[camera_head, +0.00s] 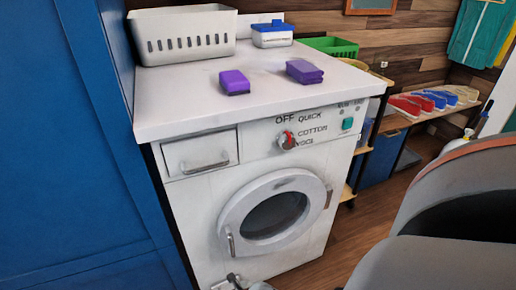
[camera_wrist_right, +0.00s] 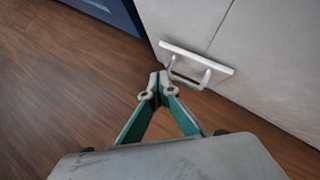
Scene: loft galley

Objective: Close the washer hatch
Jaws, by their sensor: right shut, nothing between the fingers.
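The white washer (camera_head: 180,215) stands with its round hatch (camera_head: 301,232) on the front. The hatch has dark glass, a handle (camera_head: 230,243) at its left and a hinge at its right. It lies close to the front; I cannot tell whether it is fully shut or slightly ajar. My right gripper (camera_wrist_right: 159,82) is shut and empty in the right wrist view, low over the floor. Its tips are close beside a pale strip with a bar handle (camera_wrist_right: 190,80) on a white panel; contact is unclear. My left gripper is not in view.
A blue cabinet (camera_head: 70,150) stands left of the washer. My arm fills the lower right. Wooden floor (camera_head: 365,232) shows at right.

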